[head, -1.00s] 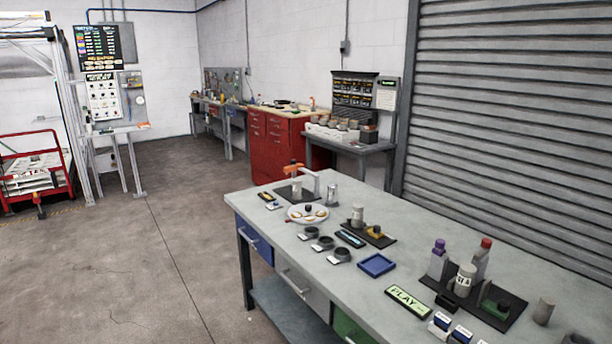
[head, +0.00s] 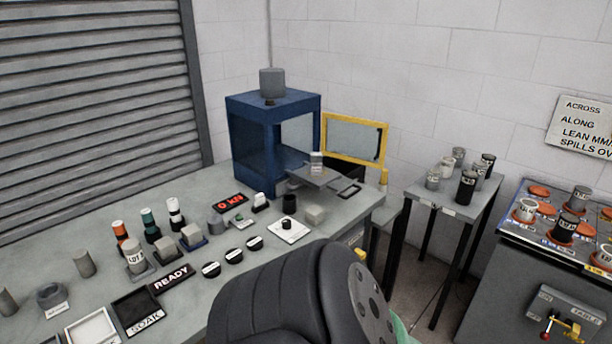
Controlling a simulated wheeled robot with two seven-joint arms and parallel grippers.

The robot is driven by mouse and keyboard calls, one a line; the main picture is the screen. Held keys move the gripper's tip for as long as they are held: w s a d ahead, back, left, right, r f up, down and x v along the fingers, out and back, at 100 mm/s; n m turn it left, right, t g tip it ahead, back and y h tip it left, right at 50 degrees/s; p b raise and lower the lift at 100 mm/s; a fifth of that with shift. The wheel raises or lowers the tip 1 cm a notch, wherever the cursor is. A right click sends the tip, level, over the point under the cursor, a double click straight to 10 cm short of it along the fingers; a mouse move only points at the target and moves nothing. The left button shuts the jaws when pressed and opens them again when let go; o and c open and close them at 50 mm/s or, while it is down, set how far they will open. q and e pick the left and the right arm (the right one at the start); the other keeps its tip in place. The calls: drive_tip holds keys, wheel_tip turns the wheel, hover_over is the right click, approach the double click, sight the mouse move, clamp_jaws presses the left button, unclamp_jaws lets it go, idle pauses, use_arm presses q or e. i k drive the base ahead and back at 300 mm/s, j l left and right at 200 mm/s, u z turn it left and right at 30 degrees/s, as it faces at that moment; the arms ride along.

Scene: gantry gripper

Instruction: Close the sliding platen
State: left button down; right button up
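A blue press-like frame (head: 250,150) with a grey block on top stands at the far end of the grey workbench. Its yellow-edged door (head: 354,140) is swung open to the right. Neither gripper shows in the head view. A large dark rounded part of my own body covers the bottom middle and hides some of the bench front.
The workbench (head: 205,268) carries a red "0 kN" display (head: 230,203), a "READY" plate (head: 171,278), and several bottles and blocks. A small table (head: 452,205) with several cans stands right of the frame. A cabinet (head: 530,270) with switches is at the right edge.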

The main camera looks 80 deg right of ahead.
sight(329, 178)
drive_tip(key=z, duration=3.05)
